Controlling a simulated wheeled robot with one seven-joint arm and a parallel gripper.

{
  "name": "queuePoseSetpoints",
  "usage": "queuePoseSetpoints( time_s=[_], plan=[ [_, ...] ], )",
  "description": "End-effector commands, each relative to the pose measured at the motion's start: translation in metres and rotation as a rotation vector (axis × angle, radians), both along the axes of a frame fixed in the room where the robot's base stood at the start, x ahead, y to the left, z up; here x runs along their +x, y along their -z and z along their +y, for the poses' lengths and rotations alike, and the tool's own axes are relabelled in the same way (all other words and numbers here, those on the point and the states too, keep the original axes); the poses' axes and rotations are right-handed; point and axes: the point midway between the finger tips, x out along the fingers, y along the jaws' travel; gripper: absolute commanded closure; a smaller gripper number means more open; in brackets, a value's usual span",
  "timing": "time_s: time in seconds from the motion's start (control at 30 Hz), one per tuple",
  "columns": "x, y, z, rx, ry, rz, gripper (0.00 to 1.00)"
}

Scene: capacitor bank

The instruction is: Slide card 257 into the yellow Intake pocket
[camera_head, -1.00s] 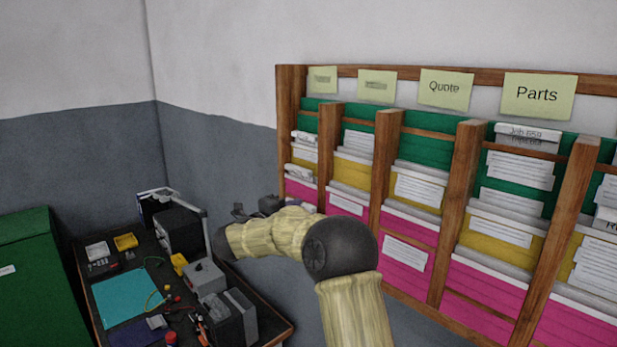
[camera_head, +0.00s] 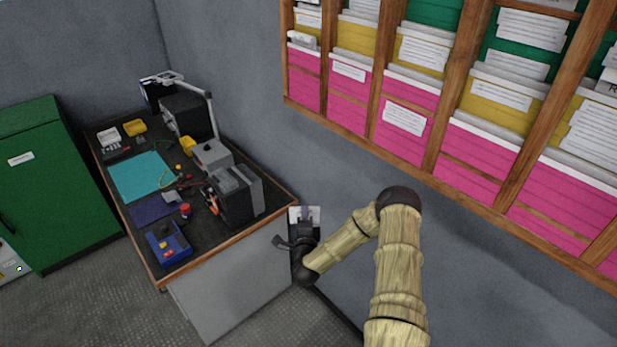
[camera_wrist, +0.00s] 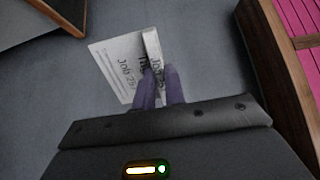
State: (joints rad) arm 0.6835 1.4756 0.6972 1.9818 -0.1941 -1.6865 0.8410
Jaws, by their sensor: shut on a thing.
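My gripper (camera_head: 305,238) hangs low, to the right of the workbench and below the wall rack. In the head view the card (camera_head: 312,213) shows as a small white patch. Yellow pockets, such as one in the second column (camera_head: 356,38), form a row above the pink ones. The column signs are out of view, so I cannot tell which is Intake.
Wooden dividers (camera_head: 455,85) separate the rack columns, several of which hold papers. The workbench (camera_head: 160,275) is cluttered with devices, including a grey box (camera_head: 232,195) near its right side. A green cabinet (camera_head: 60,190) stands at left. Open space lies between bench and rack.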

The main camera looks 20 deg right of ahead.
Motion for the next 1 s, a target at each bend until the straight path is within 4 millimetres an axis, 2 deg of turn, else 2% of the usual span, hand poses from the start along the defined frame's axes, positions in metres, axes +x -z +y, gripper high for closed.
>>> queuePoseSetpoints(
  time_s=[0.03, 0.2, 0.3, 0.4, 0.5, 0.6, 1.0],
  plan=[
    [-0.015, 0.024, 0.009, 0.008, -0.041, 0.009, 1.00],
    [-0.066, 0.072, 0.051, 0.009, -0.191, 0.008, 1.00],
    [-0.099, 0.090, 0.080, 0.009, -0.271, 0.005, 1.00],
    [-0.126, 0.096, 0.102, 0.006, -0.324, 0.003, 1.00],
    [-0.143, 0.097, 0.113, 0.003, -0.347, 0.000, 1.00],
    [-0.149, 0.095, 0.116, 0.000, -0.352, -0.003, 1.00],
    [-0.148, 0.095, 0.111, -0.004, -0.343, -0.003, 1.00]
  ],
)
